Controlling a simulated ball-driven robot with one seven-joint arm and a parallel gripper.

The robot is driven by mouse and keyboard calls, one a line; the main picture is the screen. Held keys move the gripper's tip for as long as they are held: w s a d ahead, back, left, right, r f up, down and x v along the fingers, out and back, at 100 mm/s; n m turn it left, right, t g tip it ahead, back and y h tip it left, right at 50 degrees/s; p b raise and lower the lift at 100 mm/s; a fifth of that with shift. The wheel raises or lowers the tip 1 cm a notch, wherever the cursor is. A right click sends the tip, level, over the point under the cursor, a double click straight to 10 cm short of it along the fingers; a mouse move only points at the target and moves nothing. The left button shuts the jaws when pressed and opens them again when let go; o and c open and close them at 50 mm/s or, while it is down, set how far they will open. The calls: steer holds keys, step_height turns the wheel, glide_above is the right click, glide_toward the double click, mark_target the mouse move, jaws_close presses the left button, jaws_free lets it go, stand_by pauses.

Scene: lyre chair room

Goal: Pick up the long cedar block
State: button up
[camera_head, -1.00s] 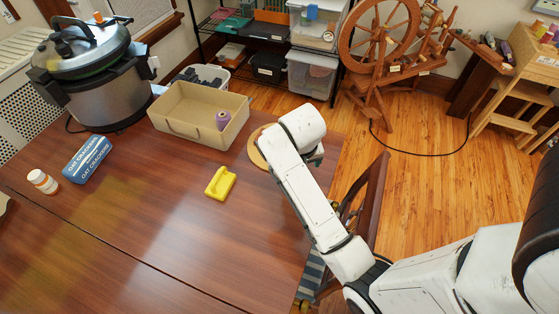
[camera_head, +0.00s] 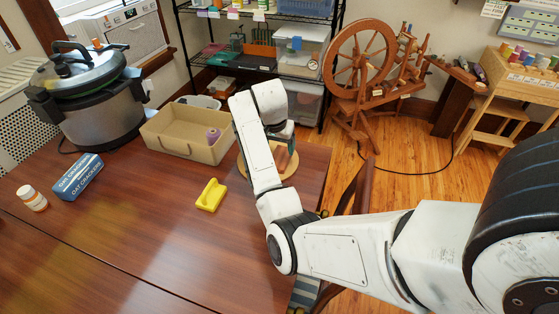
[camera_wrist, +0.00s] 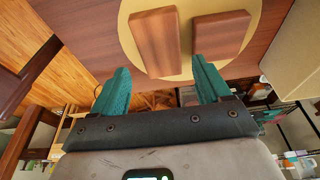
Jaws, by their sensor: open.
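Two reddish-brown wooden blocks lie on a round pale-yellow board (camera_wrist: 140,62) in the wrist view. The longer block (camera_wrist: 156,40) is on the left, and a shorter block (camera_wrist: 221,33) is beside it with a gap between. My gripper (camera_wrist: 160,66) has two teal fingers, spread wide apart and empty. The fingertips flank the near end of the longer block in the picture; their height above it is unclear. In the head view, my arm hides much of the gripper and board (camera_head: 290,174), and a brown block (camera_head: 283,158) shows past the arm.
On the table (camera_head: 140,235) stand an open tan bin (camera_head: 190,145) holding a purple spool, a yellow object (camera_head: 210,195), a blue cracker box (camera_head: 78,177), a white jar (camera_head: 32,198) and a pressure cooker (camera_head: 95,105). A spinning wheel (camera_head: 362,60) stands beyond the table.

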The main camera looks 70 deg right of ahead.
mark_target(281, 157)
steer(key=shift+x, duration=3.05)
steer(key=c, duration=0.8)
steer(key=shift+r, duration=0.1)
